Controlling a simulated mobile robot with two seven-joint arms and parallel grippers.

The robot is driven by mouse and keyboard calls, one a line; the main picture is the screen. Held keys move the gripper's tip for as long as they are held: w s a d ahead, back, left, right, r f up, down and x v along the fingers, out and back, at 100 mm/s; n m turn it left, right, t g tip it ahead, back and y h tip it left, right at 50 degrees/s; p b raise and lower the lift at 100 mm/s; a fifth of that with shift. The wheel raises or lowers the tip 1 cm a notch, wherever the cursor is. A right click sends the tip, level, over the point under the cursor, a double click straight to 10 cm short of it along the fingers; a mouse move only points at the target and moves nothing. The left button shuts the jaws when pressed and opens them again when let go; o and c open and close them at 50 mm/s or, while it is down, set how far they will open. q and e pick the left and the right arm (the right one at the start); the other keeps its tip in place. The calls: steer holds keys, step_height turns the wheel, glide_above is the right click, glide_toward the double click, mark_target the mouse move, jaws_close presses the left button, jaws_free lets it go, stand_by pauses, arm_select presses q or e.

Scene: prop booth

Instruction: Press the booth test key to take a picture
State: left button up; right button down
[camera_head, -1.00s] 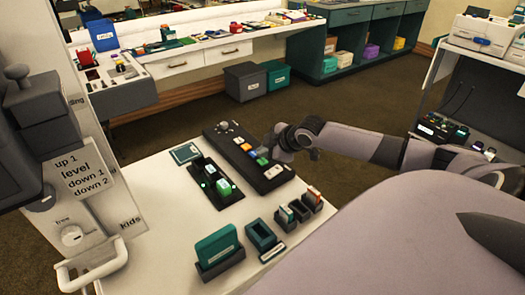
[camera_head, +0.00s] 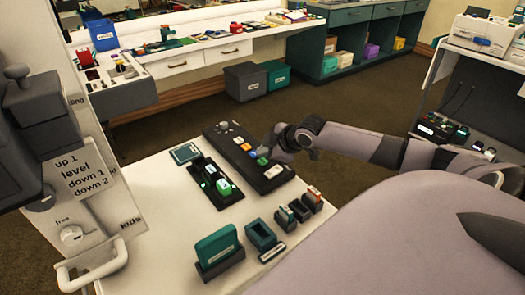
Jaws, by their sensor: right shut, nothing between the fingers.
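A dark key panel (camera_head: 226,141) lies on the white table, with a row of small coloured keys. My left gripper is not in view.
A black tray (camera_head: 225,199) with white and green blocks lies left of the panel. A teal box in a dark holder (camera_head: 218,250), a dark teal open holder (camera_head: 261,235) and small stamp-like items stand nearer. The white table (camera_head: 165,225) is bare at its left front.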

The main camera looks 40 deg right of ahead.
mark_target(265, 163)
steer(key=shift+f, duration=0.15)
stand_by(0.6)
steer(key=shift+f, duration=0.3)
steer(key=shift+f, duration=0.45)
stand_by(0.5)
steer(key=shift+r, duration=0.1)
steer(key=shift+r+p, duration=0.75)
steer(key=shift+p, duration=0.2)
steer(key=shift+r, duration=0.15)
step_height(265, 163, up, 3)
steer(key=p, duration=0.3)
steer(key=shift+r+p, duration=0.45)
steer(key=shift+r, duration=0.45)
